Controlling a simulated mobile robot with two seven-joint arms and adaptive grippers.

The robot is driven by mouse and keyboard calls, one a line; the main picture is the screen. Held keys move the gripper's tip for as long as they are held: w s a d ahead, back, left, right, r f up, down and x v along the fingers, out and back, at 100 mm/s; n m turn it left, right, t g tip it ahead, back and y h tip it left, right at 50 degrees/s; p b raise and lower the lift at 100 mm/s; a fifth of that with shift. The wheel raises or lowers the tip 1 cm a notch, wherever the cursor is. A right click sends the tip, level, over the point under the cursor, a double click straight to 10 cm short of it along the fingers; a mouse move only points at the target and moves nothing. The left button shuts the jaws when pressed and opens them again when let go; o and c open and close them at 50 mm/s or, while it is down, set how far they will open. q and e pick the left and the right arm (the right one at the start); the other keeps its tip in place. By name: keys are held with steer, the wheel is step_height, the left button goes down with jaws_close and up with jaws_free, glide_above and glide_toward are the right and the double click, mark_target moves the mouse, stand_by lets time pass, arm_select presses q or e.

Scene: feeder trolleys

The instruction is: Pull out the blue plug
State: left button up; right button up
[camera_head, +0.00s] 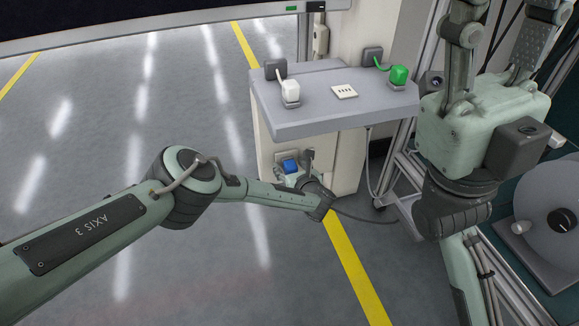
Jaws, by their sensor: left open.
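The blue plug (290,166) is low on the front of a pale cabinet, below its grey shelf top. My left gripper (297,163) is at the plug, its arm reaching in from the left. The jaws are open, and dark finger parts show close to the plug. The picture is too small to tell whether they touch it. The gripper and wrist hide the lower part of the plug and most of its socket. My right arm (465,140) stands at the right, but its gripper is out of view.
On the grey shelf top (300,122) are a white plug (290,91), a green plug (398,75) and a small white plate (344,91). A metal frame is right of the cabinet. A reel (545,220) is at the far right. The floor at left is clear.

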arm_select(q)
jaws_close()
stand_by(0.5)
steer(key=s+d+p, duration=0.2)
steer(key=s, duration=0.3)
steer(key=shift+s+p, duration=0.35)
steer(key=shift+p, duration=0.05)
stand_by(0.8)
